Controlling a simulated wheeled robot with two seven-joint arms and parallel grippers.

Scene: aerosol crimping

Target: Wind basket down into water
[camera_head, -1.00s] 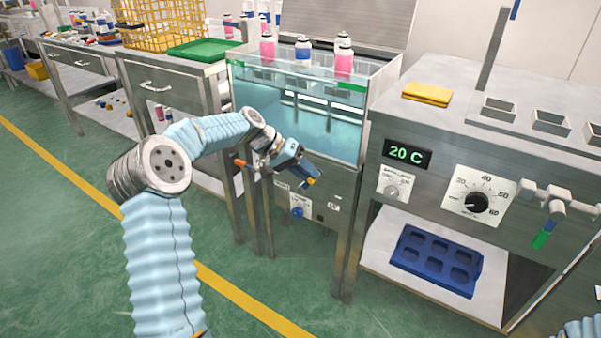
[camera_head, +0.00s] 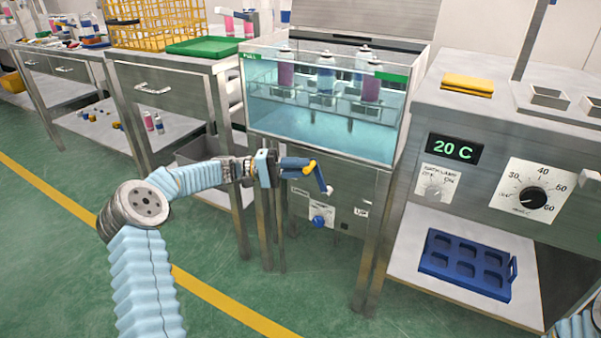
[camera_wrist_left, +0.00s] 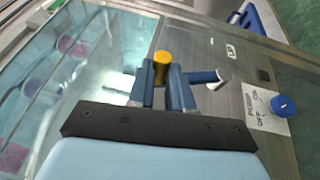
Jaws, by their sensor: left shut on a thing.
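The glass-walled water tank (camera_head: 325,136) stands in the middle of the head view. Its basket (camera_head: 338,101) hangs inside, holding pink and blue cans (camera_head: 326,78). The basket's rack is at the water, and the cans' tops are near the tank rim. Below the tank front is a winding crank (camera_head: 322,178) with a yellow handle (camera_wrist_left: 162,58). My left gripper (camera_head: 298,165) is shut on the crank handle; in the left wrist view its blue fingers (camera_wrist_left: 162,85) are around it. My right gripper is not in view.
A pump switch with a blue knob (camera_head: 319,221) sits below the crank. A steel bench with a 20 C display (camera_head: 453,149) and a blue tray (camera_head: 467,265) stands at right. A yellow wire crate (camera_head: 150,24) and a green tray (camera_head: 203,46) are at left.

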